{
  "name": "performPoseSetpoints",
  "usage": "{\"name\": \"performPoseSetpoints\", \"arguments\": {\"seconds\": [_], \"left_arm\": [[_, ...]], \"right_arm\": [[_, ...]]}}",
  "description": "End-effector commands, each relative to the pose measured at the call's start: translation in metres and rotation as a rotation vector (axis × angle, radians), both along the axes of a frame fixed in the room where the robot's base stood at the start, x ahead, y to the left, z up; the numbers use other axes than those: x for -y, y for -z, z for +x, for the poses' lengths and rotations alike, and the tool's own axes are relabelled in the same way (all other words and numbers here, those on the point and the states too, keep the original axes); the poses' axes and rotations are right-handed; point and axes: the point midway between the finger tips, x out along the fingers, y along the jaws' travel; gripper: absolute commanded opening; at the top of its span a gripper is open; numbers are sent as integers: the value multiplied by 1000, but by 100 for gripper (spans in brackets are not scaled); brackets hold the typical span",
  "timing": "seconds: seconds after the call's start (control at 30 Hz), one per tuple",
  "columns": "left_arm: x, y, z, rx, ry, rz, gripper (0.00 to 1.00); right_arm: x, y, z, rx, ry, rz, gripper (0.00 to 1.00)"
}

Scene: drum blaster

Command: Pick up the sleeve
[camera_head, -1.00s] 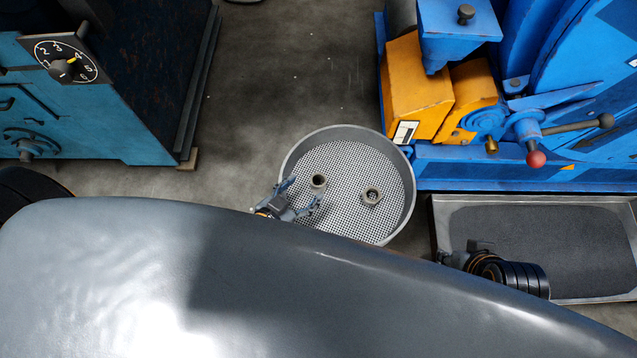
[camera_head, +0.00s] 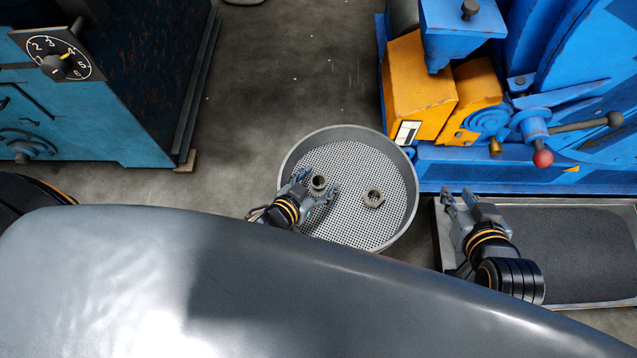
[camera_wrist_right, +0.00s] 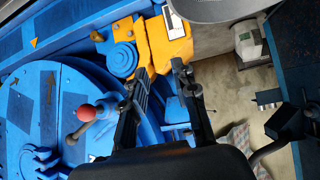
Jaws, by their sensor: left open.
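Two small grey metal ring parts lie in a round sieve tray (camera_head: 400,228). The left one, a round sleeve (camera_head: 318,181), sits left of the tray's middle. The right one (camera_head: 374,197) looks more like a hex nut. My left gripper (camera_head: 317,185) reaches over the tray with its fingers spread on either side of the sleeve. I cannot tell whether they touch it or how high they are. My right gripper (camera_head: 459,193) is open and empty above the left end of a rectangular tray; its fingers stand apart in the right wrist view (camera_wrist_right: 160,72).
The rectangular tray (camera_head: 436,235) with a dark mesh bed stands at the right. A blue machine (camera_head: 465,165) with orange covers and a red-knobbed lever is behind it. A teal machine (camera_head: 140,135) with a dial stands at the left. Bare floor lies between the machines.

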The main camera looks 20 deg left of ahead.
Motion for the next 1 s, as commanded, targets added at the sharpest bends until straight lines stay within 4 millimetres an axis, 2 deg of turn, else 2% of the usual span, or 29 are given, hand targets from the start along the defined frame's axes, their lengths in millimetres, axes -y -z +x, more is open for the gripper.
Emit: {"name": "performPoseSetpoints", "arguments": {"seconds": [0.1,0.13,0.43,0.83,1.0], "left_arm": [[0,0,0,0,0,0,65],[0,0,0,0,0,0,61],[0,0,0,0,0,0,0],[0,-4,0,2,0,-1,0],[0,-13,0,2,0,0,0]], "right_arm": [[0,0,0,-1,0,0,28],[0,0,0,-1,0,0,28],[0,0,0,-2,1,-1,28],[1,1,-2,-16,1,-4,28],[6,13,-19,-112,7,-24,28]]}}
